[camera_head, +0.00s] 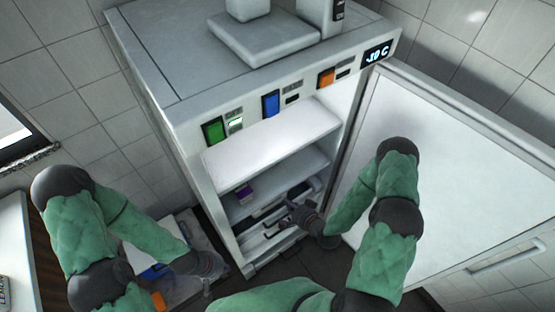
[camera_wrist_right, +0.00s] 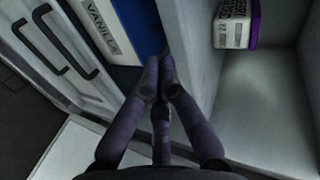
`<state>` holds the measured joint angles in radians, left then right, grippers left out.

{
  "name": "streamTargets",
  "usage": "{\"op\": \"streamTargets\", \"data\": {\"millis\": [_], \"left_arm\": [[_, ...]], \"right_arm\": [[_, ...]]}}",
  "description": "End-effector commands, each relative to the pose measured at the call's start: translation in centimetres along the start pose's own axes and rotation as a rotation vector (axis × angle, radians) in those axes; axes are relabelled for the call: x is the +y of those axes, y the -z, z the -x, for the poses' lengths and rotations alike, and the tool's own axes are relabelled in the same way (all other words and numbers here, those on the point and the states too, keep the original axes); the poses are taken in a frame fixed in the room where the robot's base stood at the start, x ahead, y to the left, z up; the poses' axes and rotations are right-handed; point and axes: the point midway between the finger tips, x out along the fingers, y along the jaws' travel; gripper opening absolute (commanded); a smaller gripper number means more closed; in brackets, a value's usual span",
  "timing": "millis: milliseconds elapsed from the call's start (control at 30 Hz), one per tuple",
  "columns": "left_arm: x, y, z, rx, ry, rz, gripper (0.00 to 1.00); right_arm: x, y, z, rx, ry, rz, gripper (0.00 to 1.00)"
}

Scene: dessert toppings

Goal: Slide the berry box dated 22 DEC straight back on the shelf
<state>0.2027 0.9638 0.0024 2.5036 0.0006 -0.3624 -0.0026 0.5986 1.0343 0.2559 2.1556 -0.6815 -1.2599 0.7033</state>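The berry box (camera_head: 244,193) is a small purple and white box on the middle shelf (camera_head: 281,182) of the open freezer, toward its left side. In the right wrist view the box (camera_wrist_right: 233,25) shows a white label face and a purple side at the top right; I cannot read its date for certain. My right gripper (camera_head: 293,213) reaches into the lower part of the freezer, apart from the box. In the right wrist view its fingers (camera_wrist_right: 159,75) converge with tips close together and nothing between them. My left gripper (camera_head: 209,272) hangs outside, left of the freezer; its fingers are too small to judge.
The freezer door (camera_head: 448,160) stands open on the right. A blue container marked VANILLA (camera_wrist_right: 137,25) lies close to the right fingertips. Dark handles (camera_wrist_right: 49,42) show at the left of the wrist view. The pale shelf surface (camera_wrist_right: 270,100) below the box is bare.

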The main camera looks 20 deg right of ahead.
Motion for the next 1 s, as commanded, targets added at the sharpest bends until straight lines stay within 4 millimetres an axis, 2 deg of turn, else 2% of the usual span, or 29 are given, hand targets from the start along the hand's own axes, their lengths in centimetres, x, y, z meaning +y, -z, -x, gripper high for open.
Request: {"op": "streamTargets", "data": {"millis": [100, 200, 333, 467, 667, 1000], "left_arm": [[0.0, 0.0, -0.1, 0.0, 0.0, 0.0, 0.0], [0.0, 0.0, -0.1, 0.0, 0.0, 0.0, 0.0], [0.0, 0.0, -0.1, 0.0, 0.0, 0.0, 0.0], [-0.1, 0.0, -0.2, 0.0, 0.0, 0.0, 0.0], [-0.2, 0.0, -0.6, 0.0, 0.0, 0.0, 0.0], [-0.6, 0.1, -1.7, 0.0, 0.0, 0.0, 0.0]], "right_arm": [[-1.8, 2.5, 0.6, 0.089, 0.188, -0.126, 0.0], [-3.1, 3.9, 1.5, 0.127, 0.314, -0.206, 0.0], [-4.1, 4.9, 2.4, 0.148, 0.409, -0.266, 0.0], [-4.5, 5.2, 2.3, 0.151, 0.436, -0.281, 0.0], [-5.5, 5.6, 0.0, 0.148, 0.436, -0.278, 0.0], [-7.9, 6.9, -5.8, 0.149, 0.435, -0.276, 0.0]]}}
